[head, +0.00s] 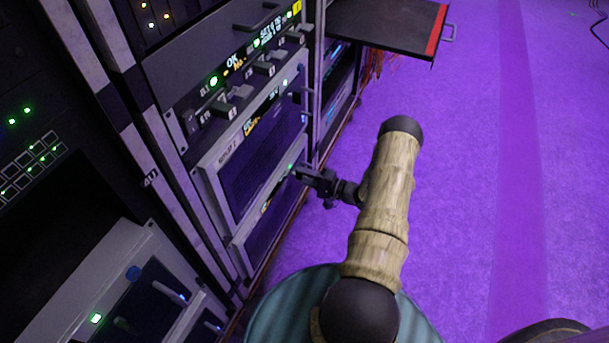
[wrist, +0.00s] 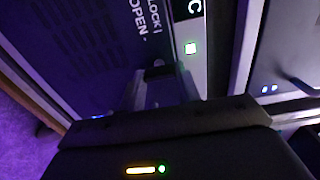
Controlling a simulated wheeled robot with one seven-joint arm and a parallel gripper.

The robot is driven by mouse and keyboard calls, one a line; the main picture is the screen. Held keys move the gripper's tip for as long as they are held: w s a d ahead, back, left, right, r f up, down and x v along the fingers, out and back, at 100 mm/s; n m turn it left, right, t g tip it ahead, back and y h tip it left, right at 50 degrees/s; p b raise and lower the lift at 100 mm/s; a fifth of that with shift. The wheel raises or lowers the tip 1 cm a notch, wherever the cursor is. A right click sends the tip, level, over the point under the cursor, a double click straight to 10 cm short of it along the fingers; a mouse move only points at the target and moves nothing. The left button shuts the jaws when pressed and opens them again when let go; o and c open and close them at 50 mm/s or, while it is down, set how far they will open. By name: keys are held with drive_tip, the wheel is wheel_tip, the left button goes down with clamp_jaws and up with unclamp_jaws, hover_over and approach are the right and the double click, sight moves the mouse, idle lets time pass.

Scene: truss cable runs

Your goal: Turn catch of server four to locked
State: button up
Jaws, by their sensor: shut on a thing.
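My gripper (head: 308,175) reaches the right edge of the rack front, low down, by a dark mesh-fronted server unit (head: 268,222). In the wrist view, my gripper (wrist: 155,93) is shut on the catch, beside a panel with white LOCK and OPEN lettering (wrist: 146,35). The jaws and deep shadow hide most of the catch, so I cannot tell which way it is turned. I cannot read a server number four in either view.
Another grey-framed unit (head: 226,158) sits just above in the rack. A black shelf with a red edge (head: 436,30) sticks out at the top. More rack units (head: 100,290) stand at lower left.

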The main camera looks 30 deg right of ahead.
idle(0.3)
drive_tip(key=o, duration=1)
drive_tip(key=shift+s+d, duration=0.1)
drive_tip(key=p+v, duration=0.4)
drive_tip(key=v, duration=1.3)
drive_tip(key=shift+s+d+f, duration=0.1)
